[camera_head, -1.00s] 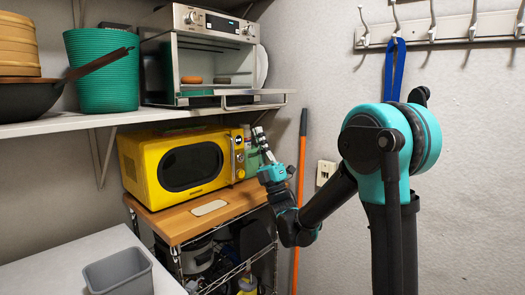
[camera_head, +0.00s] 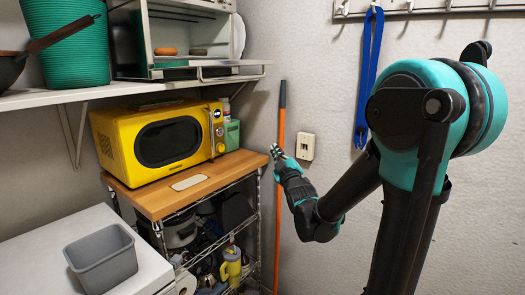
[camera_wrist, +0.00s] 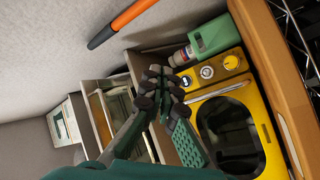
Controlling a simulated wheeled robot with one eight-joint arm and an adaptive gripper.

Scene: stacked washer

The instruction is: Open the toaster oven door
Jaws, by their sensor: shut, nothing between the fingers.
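The silver toaster oven (camera_head: 150,35) stands on the upper shelf at the top of the head view, its upper part cut off. Its door (camera_head: 222,72) is folded down flat, with the bar handle at the front. The inside shows, with a round brown item in it. In the wrist view the oven (camera_wrist: 102,112) appears sideways on the left, partly behind my fingers. My gripper (camera_head: 276,152) is shut and empty, to the right of the yellow microwave, below and apart from the oven door. In the wrist view my gripper's fingertips (camera_wrist: 160,84) are together.
A yellow microwave (camera_head: 168,142) sits on a wooden-topped rack (camera_head: 225,168) below the shelf (camera_head: 50,110). An orange pole (camera_head: 280,200) leans by the wall behind my gripper. A grey bin (camera_head: 102,260) stands on a white surface at lower left. A green basket (camera_head: 65,50) is on the shelf.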

